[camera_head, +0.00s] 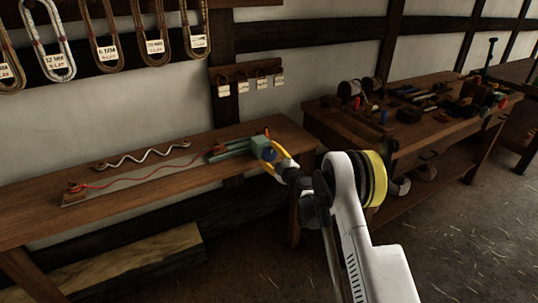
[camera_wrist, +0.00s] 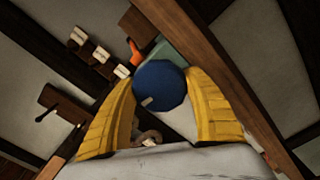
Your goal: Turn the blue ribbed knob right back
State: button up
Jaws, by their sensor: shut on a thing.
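The blue knob (camera_wrist: 160,88) shows large and round in the wrist view, with a small pale mark on its lower left face. It sits on the end of a green device (camera_head: 240,147) on the wooden bench, and in the head view the knob (camera_head: 269,154) is partly hidden by my gripper. My gripper (camera_wrist: 160,95) has yellow fingers, one on each side of the knob, shut on it. The knob's ribs are too small to make out.
A red cord (camera_head: 140,179) runs from the green device along a pale board to a small post on the left. A white wavy rope (camera_head: 145,157) lies behind it. A tool-covered workbench (camera_head: 400,125) stands at the right. Rope samples hang on the wall.

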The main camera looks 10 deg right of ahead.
jog(key=shift+n, duration=0.6)
jog(key=o, duration=1.2)
jog(key=v, duration=1.2)
jog(key=shift+r, duration=0.1)
